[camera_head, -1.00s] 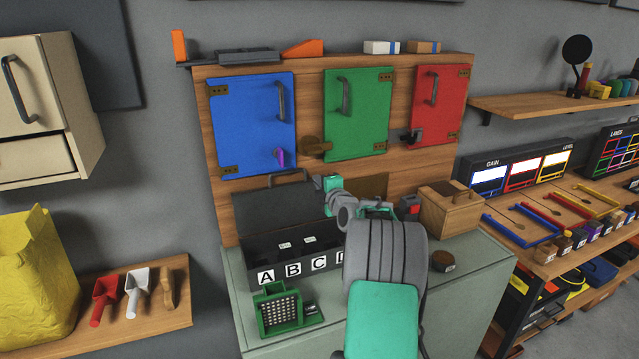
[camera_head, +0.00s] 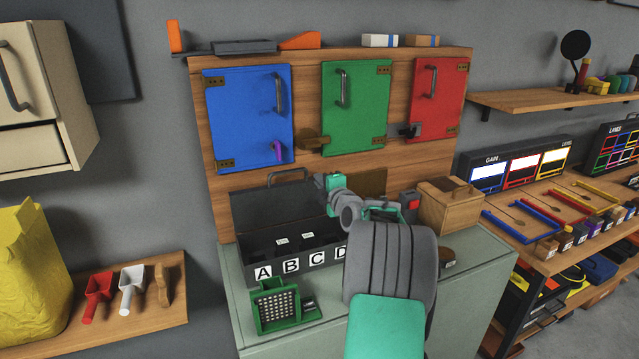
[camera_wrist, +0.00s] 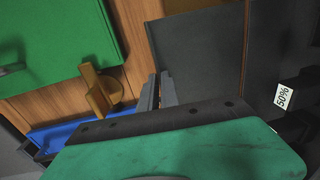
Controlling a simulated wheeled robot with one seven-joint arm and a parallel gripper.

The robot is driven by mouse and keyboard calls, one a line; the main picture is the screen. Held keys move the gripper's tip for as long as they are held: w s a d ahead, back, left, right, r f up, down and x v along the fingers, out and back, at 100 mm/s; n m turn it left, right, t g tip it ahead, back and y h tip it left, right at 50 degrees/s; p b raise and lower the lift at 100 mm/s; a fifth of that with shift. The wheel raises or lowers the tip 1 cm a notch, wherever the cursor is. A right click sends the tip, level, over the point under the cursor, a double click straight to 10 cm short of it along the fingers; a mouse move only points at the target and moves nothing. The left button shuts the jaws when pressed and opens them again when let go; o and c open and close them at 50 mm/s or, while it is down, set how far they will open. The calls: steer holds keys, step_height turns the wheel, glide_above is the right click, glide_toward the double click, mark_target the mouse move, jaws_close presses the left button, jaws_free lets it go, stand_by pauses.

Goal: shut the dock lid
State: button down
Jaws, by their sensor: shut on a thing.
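The dock (camera_head: 300,262) is a black box with letter labels on its front, on the grey-green cabinet. Its dark lid (camera_head: 262,208) stands raised at the back, with a bar handle on its top edge. My gripper (camera_head: 322,182) is at the lid's right edge, with its fingers pointing to the wall. In the wrist view the narrow fingers (camera_wrist: 159,92) are close together at the edge of the dark lid (camera_wrist: 200,52). They are shut on the lid, though the contact is partly hidden. My arm covers the dock's right end.
A green grater-like tool (camera_head: 276,306) stands in front of the dock. A wooden box (camera_head: 449,207) and a red button (camera_head: 412,203) are to the right. Blue (camera_head: 248,115), green (camera_head: 354,110) and red (camera_head: 438,98) doors hang above; a brown latch (camera_wrist: 100,92) sticks out near my gripper.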

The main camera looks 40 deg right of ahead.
steer(key=shift+s+r+b, duration=0.35)
steer(key=shift+r+b, duration=0.05)
steer(key=shift+s+a+b, duration=0.2)
steer(key=shift+s+b, duration=0.1)
steer(key=c, duration=1.9)
jaws_free()
steer(key=shift+s, duration=0.1)
steer(key=o, duration=0.3)
steer(key=shift+f, duration=0.1)
steer(key=shift+o, duration=0.2)
steer(key=shift+f, duration=0.3)
steer(key=r+b+v, duration=0.2)
steer(key=b+v, duration=0.4)
steer(key=v, duration=0.3)
steer(key=shift+b, duration=0.4)
